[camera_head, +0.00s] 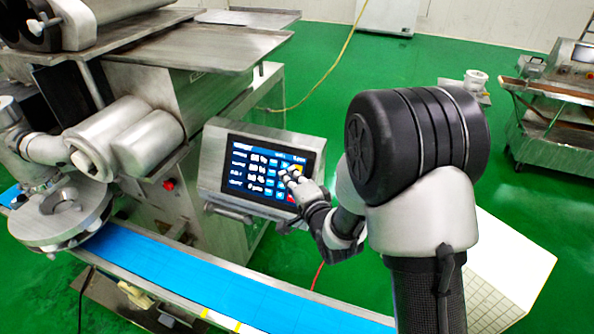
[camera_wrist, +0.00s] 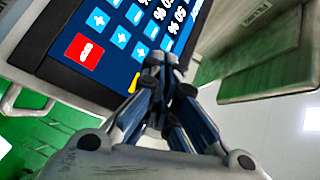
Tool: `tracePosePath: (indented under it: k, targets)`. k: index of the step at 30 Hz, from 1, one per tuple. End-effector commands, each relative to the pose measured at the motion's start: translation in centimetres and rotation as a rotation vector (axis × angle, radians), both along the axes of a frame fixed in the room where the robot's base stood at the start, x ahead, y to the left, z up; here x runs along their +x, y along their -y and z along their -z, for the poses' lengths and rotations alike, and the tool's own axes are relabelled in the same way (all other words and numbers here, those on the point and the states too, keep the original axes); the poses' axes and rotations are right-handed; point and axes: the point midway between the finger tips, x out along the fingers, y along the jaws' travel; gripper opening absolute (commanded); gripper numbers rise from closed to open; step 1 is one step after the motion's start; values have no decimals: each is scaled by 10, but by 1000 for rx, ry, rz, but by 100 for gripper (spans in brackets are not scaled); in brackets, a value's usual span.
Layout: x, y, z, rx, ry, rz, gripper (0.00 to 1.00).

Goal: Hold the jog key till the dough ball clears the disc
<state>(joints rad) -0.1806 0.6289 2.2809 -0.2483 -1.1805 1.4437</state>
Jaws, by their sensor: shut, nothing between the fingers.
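The touch panel (camera_head: 212,165) of the machine has a blue screen with rows of keys. My gripper (camera_head: 288,174) is shut and empty, with its fingertips at the right part of the screen. In the wrist view my gripper (camera_wrist: 165,62) has its tips together at the screen's edge, over or right beside a yellow key (camera_wrist: 133,84) that it partly hides. Whether the tips touch it cannot be told. A red key (camera_wrist: 84,52) is beside it. The labels are too small to tell which is the jog key. The round metal disc (camera_head: 40,225) sits at the left above the belt. No dough ball can be made out.
A blue conveyor belt (camera_head: 190,275) runs below the panel. The panel has a metal handle bar (camera_head: 235,214) along its lower edge. A steel cart (camera_head: 555,140) stands at the far right. The green floor between is mostly clear, with a yellow cable (camera_head: 335,65) across it.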

Motion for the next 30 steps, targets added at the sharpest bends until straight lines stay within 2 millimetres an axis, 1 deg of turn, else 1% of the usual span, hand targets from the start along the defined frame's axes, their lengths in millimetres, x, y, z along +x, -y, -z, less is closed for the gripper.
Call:
tracePosePath:
  k: [19, 30]
  targets:
    - [0, 0, 0, 0, 0, 0, 0]
    - [7, 3, 5, 0, 0, 0, 0]
